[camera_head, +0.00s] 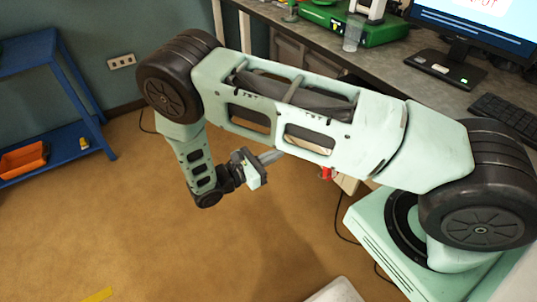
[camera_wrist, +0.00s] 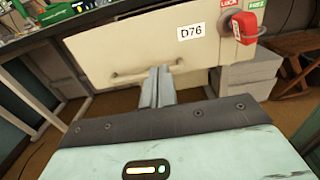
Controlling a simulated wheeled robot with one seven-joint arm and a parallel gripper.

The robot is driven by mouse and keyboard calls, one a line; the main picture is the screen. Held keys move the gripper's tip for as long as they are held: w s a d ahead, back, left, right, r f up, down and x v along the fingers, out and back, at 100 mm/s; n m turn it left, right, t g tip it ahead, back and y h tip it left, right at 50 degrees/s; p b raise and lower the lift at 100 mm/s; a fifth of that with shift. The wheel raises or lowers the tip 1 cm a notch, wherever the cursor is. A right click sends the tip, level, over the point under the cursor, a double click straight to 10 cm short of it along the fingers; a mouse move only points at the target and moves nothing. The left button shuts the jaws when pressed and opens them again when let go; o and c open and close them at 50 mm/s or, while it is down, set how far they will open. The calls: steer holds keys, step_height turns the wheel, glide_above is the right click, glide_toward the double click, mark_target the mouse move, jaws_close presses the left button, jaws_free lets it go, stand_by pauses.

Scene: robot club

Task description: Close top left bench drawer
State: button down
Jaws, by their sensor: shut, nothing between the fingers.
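A cream drawer front (camera_wrist: 135,45) with a "D76" label and a pale bar handle (camera_wrist: 145,73) fills the upper middle of the wrist view. My gripper (camera_wrist: 160,69) is shut and empty, its fingertips over the handle's right half near the front's lower edge. I cannot tell whether they touch. A red lock knob (camera_wrist: 245,27) sits at the front's right, by "LOCK" and "FREE" marks. In the head view my gripper (camera_head: 280,155) points right, toward the bench. There my arm hides most of the drawer; the red knob (camera_head: 326,173) shows below it. How far the drawer stands out is unclear.
The grey bench top (camera_head: 395,72) carries a green device (camera_head: 375,32), a clear cup (camera_head: 352,35), a monitor (camera_head: 470,30) and a keyboard (camera_head: 505,112). A blue shelf (camera_head: 40,60) with an orange bin (camera_head: 22,160) stands left. The brown floor (camera_head: 150,230) between is open.

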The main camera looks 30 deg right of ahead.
steer(key=d+p, duration=0.2)
steer(key=d, duration=0.8)
steer(key=shift+w, duration=0.15)
steer(key=d, duration=2)
steer(key=w+d, duration=0.1)
steer(key=d, duration=0.9)
steer(key=shift+d, duration=0.25)
steer(key=shift+d+r, duration=0.15)
steer(key=shift+d, duration=0.2)
steer(key=shift+b, duration=0.3)
steer(key=shift+w+a, duration=0.1)
steer(key=shift+a, duration=0.1)
steer(key=a, duration=0.4)
steer(key=a+b, duration=0.1)
steer(key=a, duration=0.8)
steer(key=shift+s+b, duration=0.3)
steer(key=shift+b, duration=0.05)
steer(key=shift+a, duration=0.55)
